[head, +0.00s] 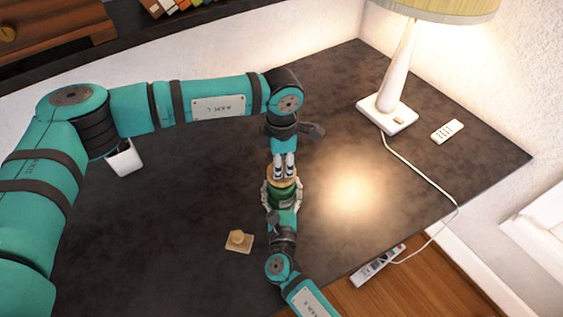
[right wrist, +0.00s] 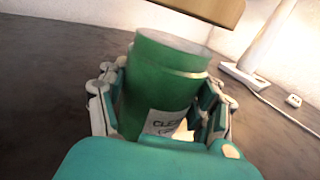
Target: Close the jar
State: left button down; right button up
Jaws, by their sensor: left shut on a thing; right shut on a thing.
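A green jar (head: 283,196) stands upright on the dark table, and it fills the middle of the right wrist view (right wrist: 165,85) with part of a white label showing. My right gripper (head: 282,194) is shut around its body from the near side. My left gripper (head: 284,170) is shut on a tan, wood-like lid (head: 283,180), directly over the jar in the head view. In the right wrist view the lid (right wrist: 210,8) is above the jar's pale rim, with a visible gap between them. The jar's inside is hidden.
A tan block with a knob (head: 239,242) lies left of the jar.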

pick_arm(q)
jog(key=shift+f, duration=0.85)
jog(key=shift+f, duration=0.65)
jog(key=c, duration=1.1)
grip_release()
notch_tip(320, 180, up, 12)
pick_arm(e)
jog(key=o, duration=1.8)
